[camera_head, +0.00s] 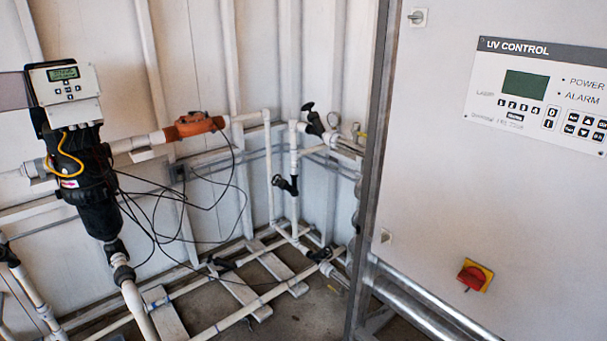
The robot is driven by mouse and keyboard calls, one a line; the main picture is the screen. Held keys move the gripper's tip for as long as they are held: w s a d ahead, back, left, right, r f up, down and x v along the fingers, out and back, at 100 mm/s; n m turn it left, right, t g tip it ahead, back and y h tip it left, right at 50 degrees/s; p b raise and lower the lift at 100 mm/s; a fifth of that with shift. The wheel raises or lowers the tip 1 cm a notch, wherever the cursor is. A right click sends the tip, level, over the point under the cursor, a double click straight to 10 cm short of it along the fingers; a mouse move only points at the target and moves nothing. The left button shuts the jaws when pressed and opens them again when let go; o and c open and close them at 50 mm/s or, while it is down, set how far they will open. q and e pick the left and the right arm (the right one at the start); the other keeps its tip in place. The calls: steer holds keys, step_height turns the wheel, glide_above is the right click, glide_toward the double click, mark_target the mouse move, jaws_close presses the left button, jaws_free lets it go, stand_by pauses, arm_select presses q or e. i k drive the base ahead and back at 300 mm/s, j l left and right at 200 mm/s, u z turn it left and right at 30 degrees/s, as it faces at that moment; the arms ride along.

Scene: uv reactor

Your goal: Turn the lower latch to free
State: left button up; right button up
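The lower latch (386,236) is a small light metal fitting near the left edge of the large grey UV control cabinet (440,170). It is too small in this view to tell which way it is turned. An upper latch (418,17) with a dark stub sits near the top left of the same door. Neither of my grippers is in view, and nothing covers the lower latch.
A red rotary switch (473,277) on a yellow plate sits low on the cabinet. The UV control panel (540,95) is at upper right. Left stand white pipes (272,180), a black meter unit (90,185) and loose cables. Steel tubes (425,308) run below the cabinet.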

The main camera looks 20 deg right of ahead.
mark_target(385, 237)
steer(key=i+l+z, duration=0.35)
steer(key=i+l, duration=0.15)
steer(key=i+l+z, duration=0.4)
steer(key=i+l, duration=0.15)
